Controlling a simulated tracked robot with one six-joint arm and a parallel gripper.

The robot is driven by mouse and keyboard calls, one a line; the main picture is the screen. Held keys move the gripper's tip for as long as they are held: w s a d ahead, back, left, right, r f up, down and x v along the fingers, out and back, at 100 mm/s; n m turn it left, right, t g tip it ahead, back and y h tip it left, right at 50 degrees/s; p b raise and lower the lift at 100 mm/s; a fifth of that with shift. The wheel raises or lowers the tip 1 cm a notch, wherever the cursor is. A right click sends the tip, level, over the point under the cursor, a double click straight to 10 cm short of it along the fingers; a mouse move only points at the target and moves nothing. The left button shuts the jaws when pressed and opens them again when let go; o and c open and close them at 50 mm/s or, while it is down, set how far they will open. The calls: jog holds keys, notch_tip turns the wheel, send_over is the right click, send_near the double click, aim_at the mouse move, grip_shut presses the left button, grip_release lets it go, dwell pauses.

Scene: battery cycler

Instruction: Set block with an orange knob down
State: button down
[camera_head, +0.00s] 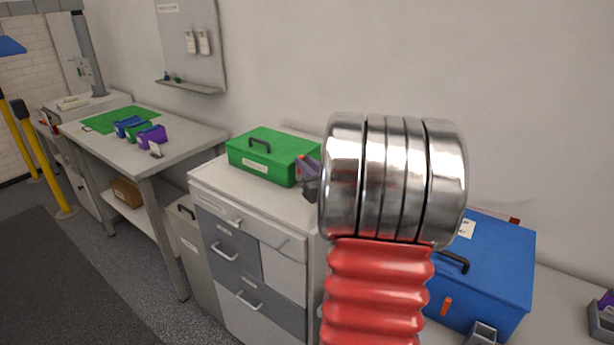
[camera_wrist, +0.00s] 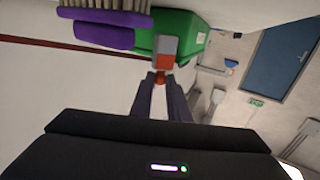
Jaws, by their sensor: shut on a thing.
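In the wrist view, my gripper (camera_wrist: 160,85) has its two dark fingers close together on an orange-red knob (camera_wrist: 162,63). A small grey part (camera_wrist: 167,44) of the block shows just beyond the knob. Green (camera_wrist: 190,32) and purple (camera_wrist: 100,36) shapes lie behind it; I cannot tell whether they belong to the block. In the head view, a small purple piece (camera_head: 306,165) and a dark grey end (camera_head: 312,188) show beside my arm, at the right of the green box (camera_head: 270,158). My arm hides most of this spot.
The green box stands on a white drawer cabinet (camera_head: 208,178), with bare top in front. At right, a blue box (camera_head: 500,262) has an orange piece (camera_head: 446,307) and a grey holder (camera_head: 482,333) before it. Blue, green and purple items (camera_head: 140,132) stand on the left table.

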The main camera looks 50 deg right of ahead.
jog(key=shift+f, duration=1.85)
jog(key=shift+f, duration=0.2)
jog(key=c, duration=2)
grip_release()
jog(key=shift+r, duration=0.1)
jog(key=shift+s+r, duration=0.1)
jog(key=shift+s, duration=0.05)
jog(key=v, duration=1.1)
jog(key=shift+s+a, duration=0.1)
jog(key=shift+s, duration=0.3)
jog(key=shift+w, duration=0.15)
